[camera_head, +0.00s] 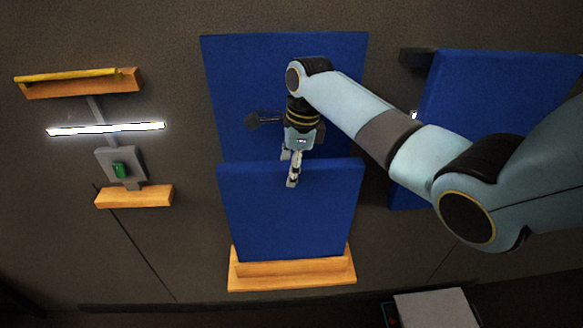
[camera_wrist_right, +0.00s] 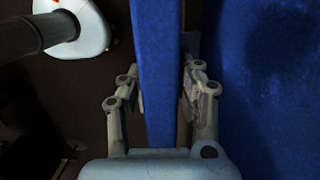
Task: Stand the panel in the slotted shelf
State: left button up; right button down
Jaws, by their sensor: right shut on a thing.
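A blue panel (camera_head: 290,212) stands roughly upright above a wooden slotted shelf (camera_head: 292,281) in the head view. Its lower edge meets the shelf in the picture, but I cannot tell whether it sits in the slot. My right gripper (camera_head: 291,168) is shut on the panel's upper edge, near its middle. In the right wrist view the panel's edge (camera_wrist_right: 156,75) runs between the two fingers of my right gripper (camera_wrist_right: 163,90). My left gripper is not in view.
A larger blue board (camera_head: 235,75) is behind the held panel, and another blue board (camera_head: 500,100) is at the right.

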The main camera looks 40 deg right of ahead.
jog(key=shift+f, duration=0.6)
dwell(0.3)
jog(key=c, duration=0.8)
grip_release()
jog(key=shift+f, duration=0.1)
jog(key=r, duration=0.4)
jog(key=d+r, duration=0.1)
jog(key=r, duration=0.3)
jog(key=s+r, duration=0.1)
jog(key=r, duration=0.3)
jog(key=shift+d, duration=0.25)
